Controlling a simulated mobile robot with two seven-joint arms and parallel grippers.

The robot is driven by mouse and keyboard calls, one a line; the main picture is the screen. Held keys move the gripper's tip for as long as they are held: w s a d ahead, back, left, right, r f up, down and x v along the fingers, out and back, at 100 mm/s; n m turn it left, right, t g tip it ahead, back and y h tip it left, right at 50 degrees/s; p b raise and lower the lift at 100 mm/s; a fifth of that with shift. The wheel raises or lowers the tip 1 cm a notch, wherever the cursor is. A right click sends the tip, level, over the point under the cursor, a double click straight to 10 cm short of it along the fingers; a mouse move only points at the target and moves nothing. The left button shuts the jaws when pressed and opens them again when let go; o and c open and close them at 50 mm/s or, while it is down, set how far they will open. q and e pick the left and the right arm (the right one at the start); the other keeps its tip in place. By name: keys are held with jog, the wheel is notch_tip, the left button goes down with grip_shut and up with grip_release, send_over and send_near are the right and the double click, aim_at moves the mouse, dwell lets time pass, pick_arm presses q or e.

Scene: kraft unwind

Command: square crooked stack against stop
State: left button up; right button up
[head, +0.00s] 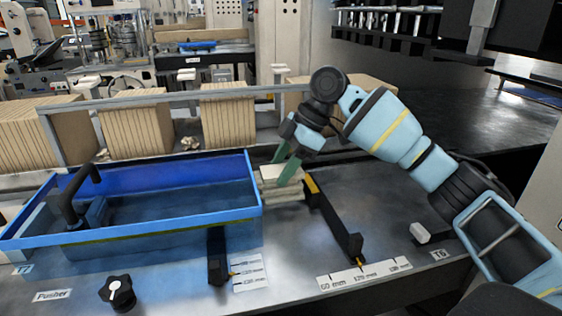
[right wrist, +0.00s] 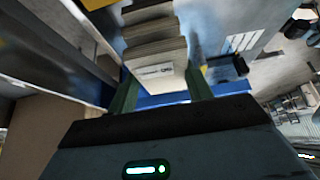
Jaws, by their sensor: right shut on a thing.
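A short stack of pale, flat pieces (head: 284,196) sits on the metal bench just right of the blue tray; its layers are offset from one another. My right gripper (head: 278,174) reaches down to it from above, green fingers shut on the stack's upper part. In the right wrist view the stack (right wrist: 155,44) shows stepped layers, with a printed label on the nearest piece, between the two green fingers (right wrist: 162,92). A dark bar with a yellow end (head: 335,220), which looks like the stop, lies close to the right of the stack. My left gripper is out of view.
A blue tray (head: 150,225) with a black handle (head: 80,195) fills the left of the bench. A second dark bar (head: 217,258), a black knob (head: 118,292) and a scale plate (head: 365,275) lie nearer. Rows of tan packs (head: 140,130) stand behind a rail. Bench right of the stop is mostly clear.

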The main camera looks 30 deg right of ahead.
jog(key=shift+f, duration=0.8)
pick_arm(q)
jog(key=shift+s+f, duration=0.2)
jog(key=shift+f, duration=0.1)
pick_arm(e)
jog(key=shift+f, duration=0.6)
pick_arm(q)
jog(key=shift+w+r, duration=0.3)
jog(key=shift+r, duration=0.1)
pick_arm(e)
jog(key=shift+s+d, duration=0.15)
jog(key=shift+d, duration=0.45)
jog(key=shift+s+d, duration=0.15)
jog(key=shift+d, duration=0.4)
dwell(0.8)
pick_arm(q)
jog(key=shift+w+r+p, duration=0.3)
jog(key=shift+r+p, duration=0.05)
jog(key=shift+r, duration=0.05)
pick_arm(e)
jog(key=shift+a+f, duration=0.15)
jog(key=shift+a, duration=0.1)
dwell(0.6)
jog(key=o, duration=1.1)
jog(key=shift+c, duration=0.2)
